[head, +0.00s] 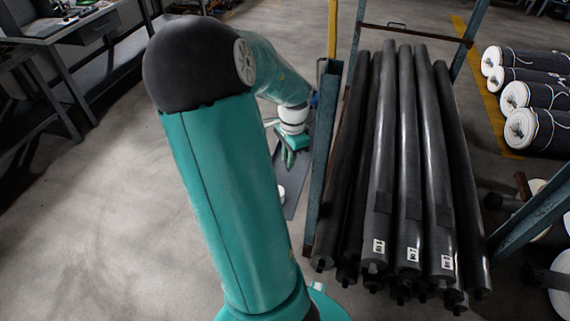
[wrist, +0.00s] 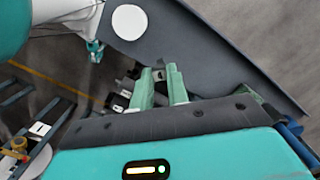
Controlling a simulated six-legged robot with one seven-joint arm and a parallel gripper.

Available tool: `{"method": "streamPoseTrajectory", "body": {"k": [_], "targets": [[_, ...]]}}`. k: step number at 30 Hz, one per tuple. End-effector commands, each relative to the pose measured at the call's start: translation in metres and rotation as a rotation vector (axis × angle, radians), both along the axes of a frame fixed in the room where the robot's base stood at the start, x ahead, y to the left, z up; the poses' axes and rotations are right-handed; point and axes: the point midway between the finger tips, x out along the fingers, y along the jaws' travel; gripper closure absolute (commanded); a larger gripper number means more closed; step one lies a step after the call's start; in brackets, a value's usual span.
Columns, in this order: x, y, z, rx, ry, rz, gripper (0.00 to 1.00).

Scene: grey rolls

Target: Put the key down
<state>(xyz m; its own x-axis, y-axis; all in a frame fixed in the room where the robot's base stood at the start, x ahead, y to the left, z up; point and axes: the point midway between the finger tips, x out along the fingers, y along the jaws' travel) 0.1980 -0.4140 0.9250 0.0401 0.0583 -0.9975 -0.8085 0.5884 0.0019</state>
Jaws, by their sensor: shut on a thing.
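My gripper (head: 288,156) is at the end of my teal arm in the head view, low over a narrow dark grey surface (head: 293,201) left of the rack. In the wrist view my gripper's pale green fingers (wrist: 162,86) stand close together, shut on the key. The key itself is too small or hidden to make out between them. The grey surface also shows in the wrist view (wrist: 215,62), beyond the fingers. I cannot tell how far the fingertips are from it.
A white round thing (wrist: 130,22) lies on the grey surface. Long black rolls (head: 408,150) fill the blue metal rack (head: 322,165) close on the right. White rolls (head: 535,130) lie at the far right. A workbench (head: 60,35) stands back left; the floor (head: 90,220) between is clear.

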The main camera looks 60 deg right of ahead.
Motion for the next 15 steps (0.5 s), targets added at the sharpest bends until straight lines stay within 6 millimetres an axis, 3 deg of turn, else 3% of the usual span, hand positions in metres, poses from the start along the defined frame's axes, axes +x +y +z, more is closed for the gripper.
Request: {"method": "streamPoseTrajectory", "body": {"k": [6,11,15], "targets": [[0.015,-0.012,-0.022,-0.001,0.001,0.000,0.99],[0.020,-0.016,-0.034,0.001,0.002,-0.001,0.99],[0.020,-0.016,-0.055,0.001,0.001,-0.001,0.99]]}}
